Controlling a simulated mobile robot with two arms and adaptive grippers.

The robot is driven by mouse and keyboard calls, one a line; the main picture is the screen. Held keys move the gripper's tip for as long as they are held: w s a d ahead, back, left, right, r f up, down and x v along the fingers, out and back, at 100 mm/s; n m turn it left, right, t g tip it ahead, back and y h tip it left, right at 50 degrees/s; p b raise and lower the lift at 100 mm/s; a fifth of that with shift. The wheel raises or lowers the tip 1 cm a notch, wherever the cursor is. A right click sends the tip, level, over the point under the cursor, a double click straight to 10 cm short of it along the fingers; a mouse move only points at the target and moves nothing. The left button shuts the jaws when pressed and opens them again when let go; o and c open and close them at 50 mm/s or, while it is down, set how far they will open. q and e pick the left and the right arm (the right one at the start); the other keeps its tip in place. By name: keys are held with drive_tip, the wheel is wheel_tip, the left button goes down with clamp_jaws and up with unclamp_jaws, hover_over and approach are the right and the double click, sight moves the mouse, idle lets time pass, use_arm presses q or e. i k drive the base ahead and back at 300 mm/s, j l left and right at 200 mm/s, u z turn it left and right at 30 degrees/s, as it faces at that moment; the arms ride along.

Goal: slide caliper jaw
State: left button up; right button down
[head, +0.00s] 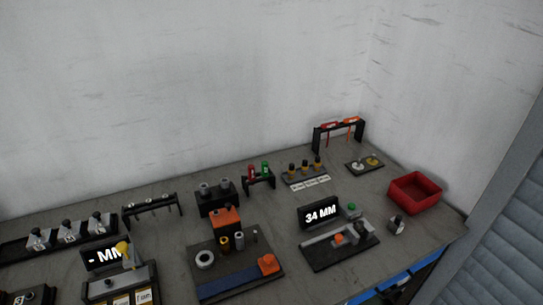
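A dark measuring station, which looks like the caliper (318,261), sits on the right half of the bench. Its black display (320,213) reads "34 MM". A small orange knob (338,239) and dark grey blocks sit on its bed; I cannot tell which part is the sliding jaw. A green button (351,209) is at its back right. A second display (105,257) at the left, partly covered by a yellow-topped part (124,250), reads "- MM". Neither of my grippers is in view.
A red bin (415,175) stands at the right end, with a small metal socket (397,224) before it. A fixture with orange blocks (227,217) stands left of the caliper. Racks line the back edge near the wall. Bare bench lies between stations.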

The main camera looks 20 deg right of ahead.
sight(351, 236)
drive_tip(key=z, duration=1.25)
drive_tip(key=l+u, duration=0.2)
drive_tip(key=l, duration=0.5)
